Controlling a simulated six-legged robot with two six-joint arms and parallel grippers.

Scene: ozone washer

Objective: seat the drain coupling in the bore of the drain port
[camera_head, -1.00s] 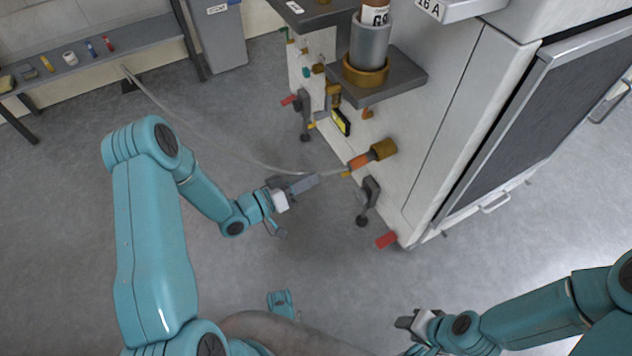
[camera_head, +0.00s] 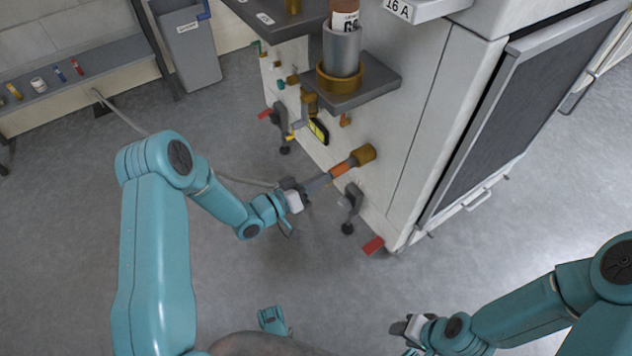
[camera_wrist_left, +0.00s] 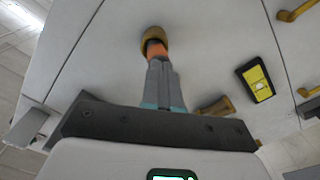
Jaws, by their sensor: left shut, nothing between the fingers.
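The drain coupling, an orange piece (camera_head: 342,168), sits at the mouth of the brass drain port (camera_head: 364,155) on the white cabinet's side. In the left wrist view the orange coupling (camera_wrist_left: 155,48) lines up with the brass port (camera_wrist_left: 154,33); how deep it sits in the bore is hidden. My left gripper (camera_head: 328,177) is shut and empty. Its grey fingertips (camera_wrist_left: 158,62) point straight at the coupling's outer end and appear to touch it or nearly so. My right gripper (camera_head: 402,328) is low in the head view, away from the port; its jaw state is unclear.
A pale hose (camera_head: 240,181) runs from the far left behind my left arm towards the coupling. A black-knobbed valve (camera_head: 351,203) and red handle (camera_head: 373,245) lie below the port. A grey shelf (camera_head: 365,90) with a cylinder juts out above. The floor in front is open.

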